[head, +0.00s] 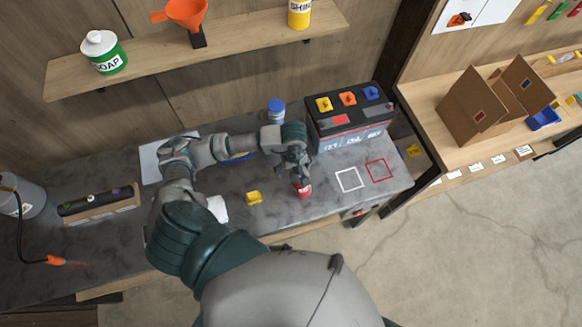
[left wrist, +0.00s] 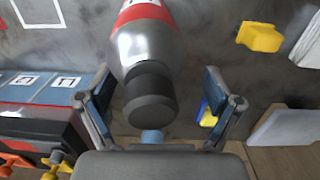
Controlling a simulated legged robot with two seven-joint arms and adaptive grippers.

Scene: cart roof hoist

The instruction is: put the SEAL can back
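A small red can (head: 303,189) stands on the grey bench top; its lettering is too small to read, so I cannot confirm it is the SEAL can. In the left wrist view the can (left wrist: 145,45) shows a red label, silver shoulder and dark cap. My left gripper (head: 298,174) is directly above it. Its fingers (left wrist: 157,92) are open on either side of the cap, with gaps on both sides. A red square outline (head: 379,171) and a white square outline (head: 349,180) are marked on the bench to the right. My right gripper is not in view.
A black battery (head: 345,125) with coloured caps stands behind the outlines. A yellow piece (head: 254,198) lies left of the can. A blue-capped bottle (head: 276,112) stands behind my arm. The wall shelf (head: 150,66) holds SOAP, a funnel and a yellow SHINE can.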

